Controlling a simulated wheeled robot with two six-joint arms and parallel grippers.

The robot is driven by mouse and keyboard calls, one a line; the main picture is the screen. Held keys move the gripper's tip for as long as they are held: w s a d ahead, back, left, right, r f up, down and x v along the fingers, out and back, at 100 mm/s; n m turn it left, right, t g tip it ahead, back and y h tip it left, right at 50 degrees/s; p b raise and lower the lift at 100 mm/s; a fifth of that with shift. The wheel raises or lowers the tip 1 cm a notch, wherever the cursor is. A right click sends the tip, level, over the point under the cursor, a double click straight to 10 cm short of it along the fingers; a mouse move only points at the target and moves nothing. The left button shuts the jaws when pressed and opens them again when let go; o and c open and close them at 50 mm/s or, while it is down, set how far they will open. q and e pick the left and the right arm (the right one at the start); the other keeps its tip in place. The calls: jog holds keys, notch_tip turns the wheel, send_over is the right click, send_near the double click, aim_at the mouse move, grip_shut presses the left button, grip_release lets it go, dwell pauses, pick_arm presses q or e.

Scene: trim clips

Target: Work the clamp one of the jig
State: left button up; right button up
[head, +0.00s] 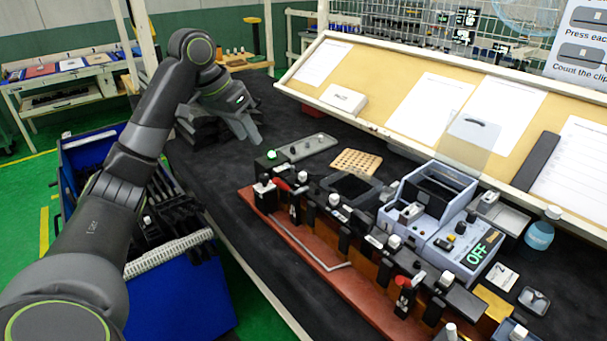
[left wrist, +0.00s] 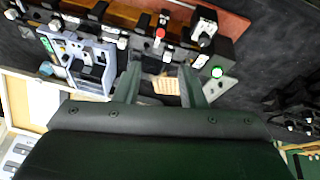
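The jig (head: 310,262) has a long red-brown base with a dark trim bar and several white-topped clips along it. A clamp with a red handle (head: 280,184) stands at its far left end; its red tip shows in the left wrist view (left wrist: 160,32). A second red-topped clamp (head: 403,281) stands nearer the front. I cannot read which one is numbered one. My left gripper (head: 250,128) is above the dark table, behind and left of the jig's far end, apart from it. Its two fingers are spread and empty in the left wrist view (left wrist: 158,66). My right gripper is out of view.
A box with a green light (head: 270,160) sits at the jig's far end. A perforated tan block (head: 357,162) and a grey-blue machine reading OFF (head: 470,250) stand behind the jig. Dark parts (head: 200,125) lie by my left gripper. A blue bin (head: 190,310) stands left of the table.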

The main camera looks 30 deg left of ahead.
pick_arm(q)
jog(key=b, duration=0.3)
send_near(276, 181)
jog(key=x, duration=0.3)
jog(key=p+x, duration=0.1)
jog(key=x, duration=0.3)
jog(key=p+x, duration=0.1)
jog(key=x, duration=0.3)
jog(key=shift+w+a, duration=0.25)
jog(key=shift+a, duration=0.1)
grip_shut()
